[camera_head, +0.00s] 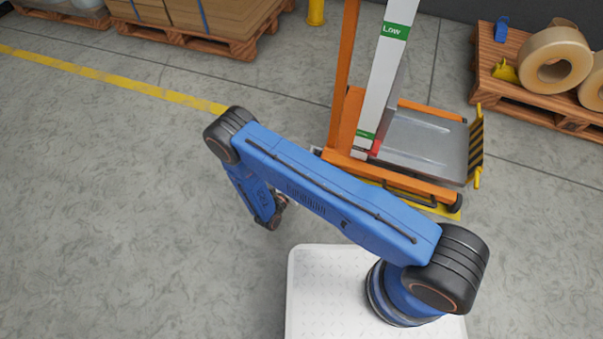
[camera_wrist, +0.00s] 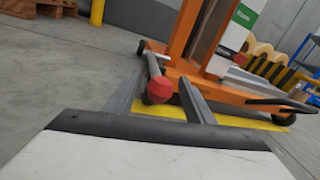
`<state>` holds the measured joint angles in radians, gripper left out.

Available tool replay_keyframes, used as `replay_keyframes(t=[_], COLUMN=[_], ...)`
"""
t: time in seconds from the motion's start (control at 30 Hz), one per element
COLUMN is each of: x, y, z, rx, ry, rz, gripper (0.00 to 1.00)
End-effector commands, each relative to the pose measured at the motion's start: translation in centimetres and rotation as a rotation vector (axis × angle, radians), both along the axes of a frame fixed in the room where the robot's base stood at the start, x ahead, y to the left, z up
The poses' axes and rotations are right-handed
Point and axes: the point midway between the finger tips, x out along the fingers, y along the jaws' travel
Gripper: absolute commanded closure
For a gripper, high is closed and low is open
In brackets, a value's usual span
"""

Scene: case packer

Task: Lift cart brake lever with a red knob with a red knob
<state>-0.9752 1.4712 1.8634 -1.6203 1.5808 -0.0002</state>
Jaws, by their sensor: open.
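In the wrist view the brake lever's red knob (camera_wrist: 159,90) sits at the end of a grey rod (camera_wrist: 153,65) that runs back to the orange cart (camera_wrist: 185,45). My gripper (camera_wrist: 160,86) is open, its two grey fingers to the left and right of the knob in the picture. I cannot tell whether the fingers touch it or how far ahead it is. In the head view the cart (camera_head: 341,130) stands beyond my arm, which hides part of its base. The knob and gripper fingers are not clear there.
A pallet with tape rolls (camera_head: 556,60) stands at the right. Another pallet with boxes (camera_head: 215,15) is at the top left. A yellow post (camera_head: 316,12) stands behind the cart. A second red knob-like part (camera_wrist: 239,60) shows on the cart. Open floor lies left of my arm.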

Motion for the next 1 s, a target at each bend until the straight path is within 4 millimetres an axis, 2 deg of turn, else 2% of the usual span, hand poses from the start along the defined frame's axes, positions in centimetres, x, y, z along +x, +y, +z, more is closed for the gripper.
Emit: replay_keyframes(t=[0.2,0.23,0.43,0.73,1.0], x=[0.0,0.0,0.0,0.0,0.0], y=[0.0,0.0,0.0,0.0,0.1], z=[0.0,0.0,0.0,0.4,2.0], rx=[0.000,0.000,0.000,0.007,0.045], ry=[0.000,0.000,0.000,0.020,0.117], rz=[0.000,0.000,0.000,0.000,0.000], gripper=[0.51,0.54,1.00,1.00,1.00])
